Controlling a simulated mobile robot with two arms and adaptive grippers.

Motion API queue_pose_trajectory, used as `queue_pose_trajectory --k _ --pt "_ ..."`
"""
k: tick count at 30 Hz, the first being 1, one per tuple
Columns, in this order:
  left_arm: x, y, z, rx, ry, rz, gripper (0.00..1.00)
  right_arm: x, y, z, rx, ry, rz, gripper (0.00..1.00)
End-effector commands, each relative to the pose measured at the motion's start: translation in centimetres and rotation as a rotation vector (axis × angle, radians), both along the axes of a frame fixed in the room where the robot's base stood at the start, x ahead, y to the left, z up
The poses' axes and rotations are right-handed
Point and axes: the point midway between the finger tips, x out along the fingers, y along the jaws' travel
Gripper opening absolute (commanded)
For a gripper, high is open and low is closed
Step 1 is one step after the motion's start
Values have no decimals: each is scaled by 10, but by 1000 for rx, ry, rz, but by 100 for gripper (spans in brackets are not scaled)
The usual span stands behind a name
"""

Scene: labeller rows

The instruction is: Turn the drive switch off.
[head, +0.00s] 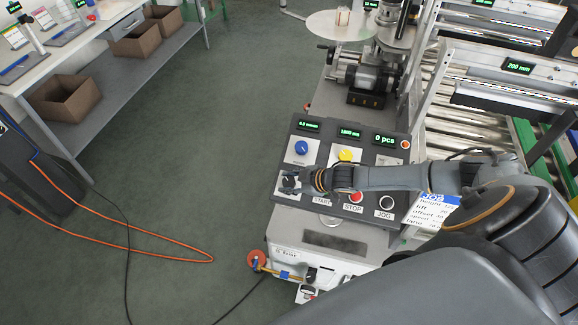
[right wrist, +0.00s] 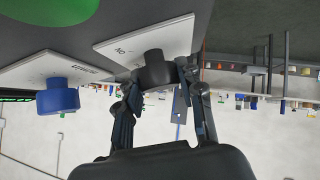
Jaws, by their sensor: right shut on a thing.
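The drive switch is a black knob (right wrist: 155,70) on a white plate (right wrist: 112,42) in the right wrist view. The plate carries a short, inverted marking that looks like ON. In the head view its white plate (head: 281,194) is at the left end of the panel, and the knob is mostly hidden by my gripper. My right gripper (head: 290,183) comes in from the right, low over the panel. In the right wrist view its two dark fingers (right wrist: 160,82) stand on either side of the knob and are shut on it. My left gripper is not in view.
The tilted control panel (head: 318,172) also bears a blue knob (head: 301,147), a yellow knob (head: 346,155), a red stop button (head: 356,197) and a JOG button (head: 386,213). A green button (right wrist: 50,8) is close by the knob. Small displays line the panel's upper edge.

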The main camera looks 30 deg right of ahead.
Motion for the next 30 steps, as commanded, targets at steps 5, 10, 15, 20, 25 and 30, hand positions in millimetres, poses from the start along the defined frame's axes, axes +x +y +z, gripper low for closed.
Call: queue_pose_trajectory --k 5,10,15,20,25,30 --pt "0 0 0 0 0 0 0 1 0 2 -2 -4 1 6" --pt "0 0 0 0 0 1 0 1 0 2 -1 -5 1 47" --pt "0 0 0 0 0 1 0 1 0 1 -1 -3 1 61" --pt "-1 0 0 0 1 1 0 0 0 1 0 -2 0 61" --pt "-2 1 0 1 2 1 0 -6 -3 4 -1 0 0 61" --pt "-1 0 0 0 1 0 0 -26 -12 22 -3 3 2 61"
